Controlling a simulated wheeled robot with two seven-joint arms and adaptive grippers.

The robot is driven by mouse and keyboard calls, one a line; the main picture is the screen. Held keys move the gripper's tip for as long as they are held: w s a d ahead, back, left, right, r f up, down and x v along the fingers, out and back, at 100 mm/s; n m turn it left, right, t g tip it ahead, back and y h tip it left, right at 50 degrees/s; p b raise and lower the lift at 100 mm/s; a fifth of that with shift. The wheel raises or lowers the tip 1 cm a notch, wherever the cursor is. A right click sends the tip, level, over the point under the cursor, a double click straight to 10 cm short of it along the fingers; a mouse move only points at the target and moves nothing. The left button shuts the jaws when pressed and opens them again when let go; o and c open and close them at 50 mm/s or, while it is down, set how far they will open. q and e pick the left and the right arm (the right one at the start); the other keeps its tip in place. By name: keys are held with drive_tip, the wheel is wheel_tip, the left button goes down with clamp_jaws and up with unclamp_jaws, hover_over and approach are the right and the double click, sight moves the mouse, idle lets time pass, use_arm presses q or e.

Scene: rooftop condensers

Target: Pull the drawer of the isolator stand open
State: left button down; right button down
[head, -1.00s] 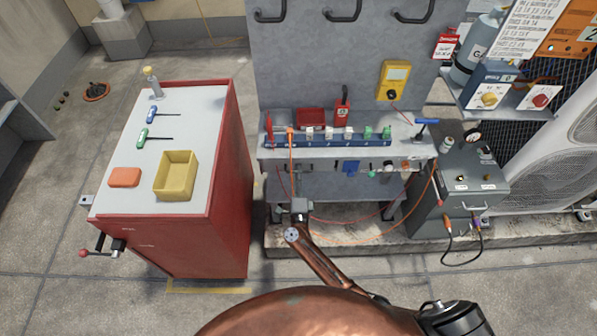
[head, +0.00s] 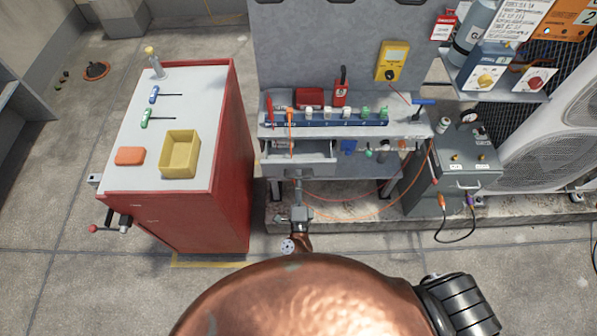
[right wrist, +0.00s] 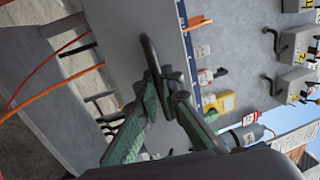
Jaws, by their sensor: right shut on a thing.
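The isolator stand (head: 277,60) is a grey bench with a tall back panel. Its drawer (head: 315,155) is at the left under the shelf and stands partly out, with its inside showing from above. My right gripper (head: 297,184) is just in front of the drawer's front. In the right wrist view, the right gripper (right wrist: 163,88) has its green-padded fingers shut on the dark bar handle (right wrist: 149,55) of the grey drawer front (right wrist: 120,40). The handle is hardly visible in the head view. My left gripper is not in view.
A red cabinet (head: 236,150) with a yellow bin (head: 180,155) stands to the left. An orange cable (head: 350,217) hangs below the shelf. A grey unit (head: 455,175) stands at the right. The floor in front is clear.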

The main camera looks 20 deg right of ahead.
drive_tip(key=c, duration=2.4)
unclamp_jaws()
drive_tip(key=v, duration=1.2)
drive_tip(key=shift+f, duration=0.1)
